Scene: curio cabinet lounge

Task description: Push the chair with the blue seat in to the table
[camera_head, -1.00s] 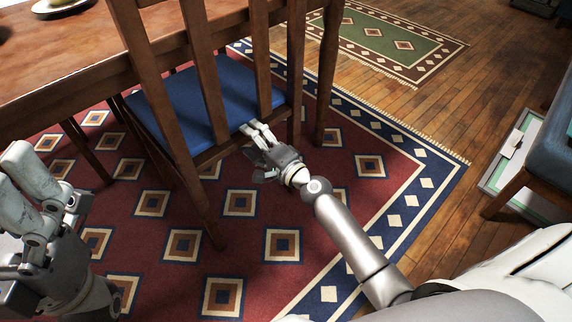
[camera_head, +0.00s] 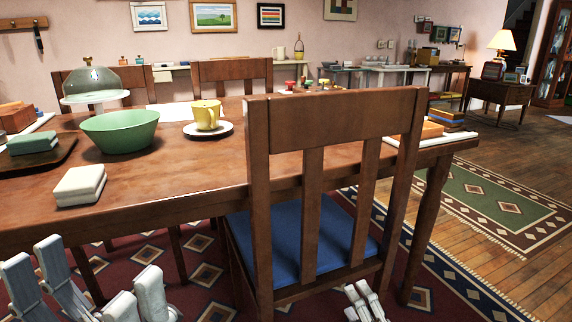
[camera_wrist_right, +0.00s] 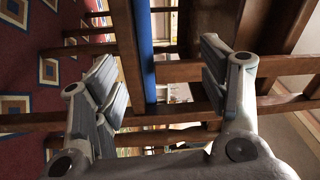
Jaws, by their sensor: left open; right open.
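The chair with the blue seat (camera_head: 290,237) stands at the near side of the wooden table (camera_head: 172,176). Its backrest faces me, and the front of its seat reaches under the tabletop. My right gripper (camera_head: 366,300) is low at the seat's rear right corner, mostly below the frame. In the right wrist view my right gripper (camera_wrist_right: 165,85) is open, with the blue seat's edge (camera_wrist_right: 145,50) and chair rails between and beyond its fingers. I cannot tell if it touches the chair. My left gripper (camera_head: 90,285) is open and empty at the lower left, in front of the table.
The table holds a green bowl (camera_head: 120,131), a yellow cup (camera_head: 206,114) on a saucer, a glass dome (camera_head: 95,84) and stacked boxes. Other chairs (camera_head: 232,71) stand on its far side. A green rug (camera_head: 500,205) and open wooden floor lie to the right.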

